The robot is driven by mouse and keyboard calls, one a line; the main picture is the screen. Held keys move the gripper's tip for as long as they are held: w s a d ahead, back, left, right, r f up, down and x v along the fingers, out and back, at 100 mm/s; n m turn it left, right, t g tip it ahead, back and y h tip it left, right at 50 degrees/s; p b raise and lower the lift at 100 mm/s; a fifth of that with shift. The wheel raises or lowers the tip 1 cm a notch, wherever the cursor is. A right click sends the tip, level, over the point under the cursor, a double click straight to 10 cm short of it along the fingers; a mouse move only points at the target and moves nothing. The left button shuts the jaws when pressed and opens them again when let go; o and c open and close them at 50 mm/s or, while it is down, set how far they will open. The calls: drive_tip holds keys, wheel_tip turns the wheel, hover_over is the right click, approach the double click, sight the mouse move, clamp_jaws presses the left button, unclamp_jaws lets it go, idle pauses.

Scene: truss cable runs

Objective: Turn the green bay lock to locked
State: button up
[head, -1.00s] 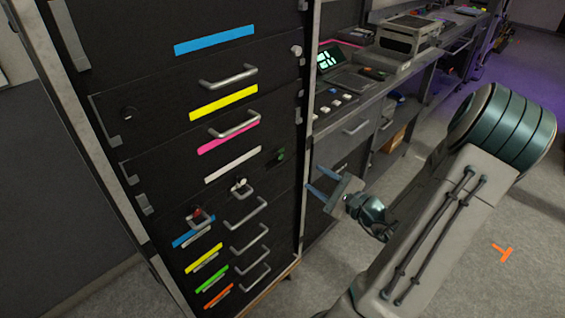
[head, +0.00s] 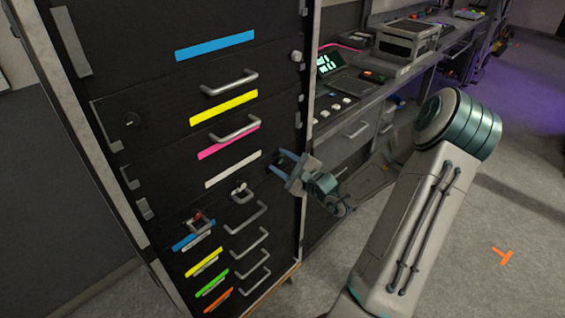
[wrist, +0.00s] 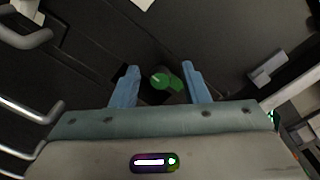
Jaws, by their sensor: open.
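The green lock knob (wrist: 166,82) shows in the wrist view on the black cabinet face, between my two blue fingers. In the head view my gripper hides it. My gripper (head: 279,161) is open at the right edge of the cabinet front, beside the white label strip. In the wrist view my gripper (wrist: 157,86) has one fingertip on each side of the knob, with a gap on both sides. I cannot tell how deep the fingers reach around it.
The black cabinet (head: 150,90) has several metal drawer handles (head: 230,83) and coloured strips. A small red-tipped lock (head: 198,216) sits lower left. A workbench (head: 352,105) with a screen and devices stands behind on the right. Grey floor is open at right.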

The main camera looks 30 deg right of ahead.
clamp_jaws()
drive_tip(key=shift+r+m+p, duration=0.1)
drive_tip(key=shift+m+p, duration=0.3)
drive_tip(key=m+p, duration=0.3)
drive_tip(key=shift+r+m, duration=0.1)
drive_tip(key=shift+m, duration=0.2)
drive_tip(key=m+p, duration=0.4)
drive_tip(key=m, duration=0.1)
drive_tip(key=shift+d+m, duration=0.1)
drive_tip(key=shift+m, duration=0.2)
drive_tip(key=m+p, duration=0.4)
drive_tip(key=m, duration=0.2)
drive_tip(key=shift+f+p, duration=0.2)
drive_tip(key=shift+p, duration=0.15)
drive_tip(key=shift+s+f+m+p, duration=0.15)
drive_tip(key=shift+m+p, duration=0.4)
drive_tip(key=shift+m, duration=0.35)
